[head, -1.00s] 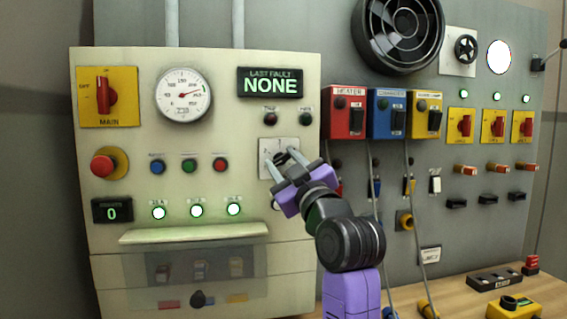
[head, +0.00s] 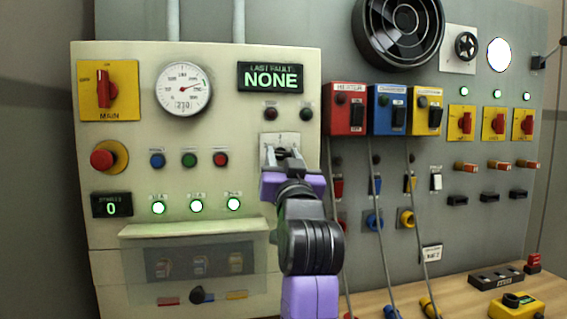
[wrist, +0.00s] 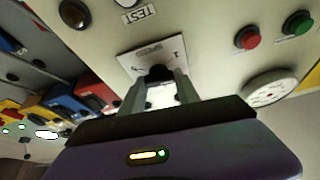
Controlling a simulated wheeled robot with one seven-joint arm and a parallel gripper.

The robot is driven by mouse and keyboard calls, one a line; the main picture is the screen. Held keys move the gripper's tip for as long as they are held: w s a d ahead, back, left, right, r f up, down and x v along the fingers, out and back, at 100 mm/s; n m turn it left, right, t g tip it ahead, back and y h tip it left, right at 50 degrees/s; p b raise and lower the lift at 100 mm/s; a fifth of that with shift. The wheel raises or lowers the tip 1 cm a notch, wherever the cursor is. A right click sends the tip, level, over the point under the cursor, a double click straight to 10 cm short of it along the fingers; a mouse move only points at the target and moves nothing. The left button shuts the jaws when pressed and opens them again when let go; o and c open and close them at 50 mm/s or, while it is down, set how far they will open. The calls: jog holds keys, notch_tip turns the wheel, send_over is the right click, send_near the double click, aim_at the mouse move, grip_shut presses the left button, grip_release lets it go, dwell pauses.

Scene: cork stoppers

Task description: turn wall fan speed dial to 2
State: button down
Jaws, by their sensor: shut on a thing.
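The speed dial plate (head: 281,139) is a small white square at the right side of the cream panel, below two dark indicator lamps. It also shows in the wrist view (wrist: 136,61), where the black dial knob (wrist: 158,74) sits between my fingers. My gripper (head: 283,155) is at the dial, with its fingers shut on the knob. In the head view the fingers and purple palm hide most of the knob and the lower plate. The knob's pointer and the number it marks cannot be read. The wall fan (head: 399,32) is at the top, right of the panel.
Red (head: 344,108), blue (head: 387,108) and yellow (head: 428,108) boxes stand out from the wall right of the dial, with cables hanging below. A ledge (head: 195,230) juts out below left. A red mushroom button (head: 103,158) is at the panel's left.

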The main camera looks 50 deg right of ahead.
jog(key=shift+m+g+h+b, duration=0.55)
jog(key=shift+m+b, duration=0.1)
jog(key=shift+m, duration=1)
jog(key=shift+m+g+h+b, duration=0.55)
jog(key=shift+m+b, duration=0.1)
jog(key=shift+m, duration=1)
jog(key=c, duration=0.9)
grip_release()
jog(key=shift+a, duration=0.1)
jog(key=b+v, duration=0.1)
jog(key=v, duration=0.6)
jog(key=shift+s+a+f, duration=0.1)
jog(key=shift+s+a, duration=0.15)
jog(key=shift+a, duration=0.05)
